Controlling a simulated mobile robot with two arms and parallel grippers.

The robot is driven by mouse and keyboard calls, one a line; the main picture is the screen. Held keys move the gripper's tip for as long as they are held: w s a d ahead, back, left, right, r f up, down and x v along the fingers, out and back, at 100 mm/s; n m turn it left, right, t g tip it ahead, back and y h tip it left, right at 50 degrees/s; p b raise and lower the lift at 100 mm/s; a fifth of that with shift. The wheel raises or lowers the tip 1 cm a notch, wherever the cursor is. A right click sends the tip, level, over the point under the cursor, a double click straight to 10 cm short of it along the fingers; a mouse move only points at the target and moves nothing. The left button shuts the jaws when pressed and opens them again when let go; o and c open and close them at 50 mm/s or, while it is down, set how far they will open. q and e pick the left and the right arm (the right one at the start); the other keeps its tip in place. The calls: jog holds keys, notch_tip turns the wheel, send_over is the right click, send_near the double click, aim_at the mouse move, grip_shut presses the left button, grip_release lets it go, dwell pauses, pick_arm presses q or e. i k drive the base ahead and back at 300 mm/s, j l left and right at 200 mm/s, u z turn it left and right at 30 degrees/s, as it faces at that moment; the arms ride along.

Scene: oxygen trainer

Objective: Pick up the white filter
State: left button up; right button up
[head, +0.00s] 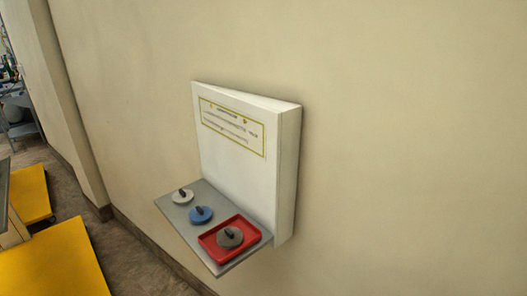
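The white filter (182,197) is a small pale disc with a dark knob on top. It rests at the left end of a grey shelf (222,258) below a white wall panel (242,180). A blue disc (200,216) of the same form sits beside it. A grey-brown disc (230,238) lies in a red tray (255,238) at the right end of the shelf. Neither of my grippers is in view.
The white panel carries a yellow-framed notice (232,127) and stands out from the beige wall (400,150). Yellow platforms (55,262) are on the floor at the lower left. A cluttered grey rack (18,110) is at the far left. Bare floor (130,250) shows left of the shelf.

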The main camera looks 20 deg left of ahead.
aim_at(182, 197)
jog(key=u, duration=1.35)
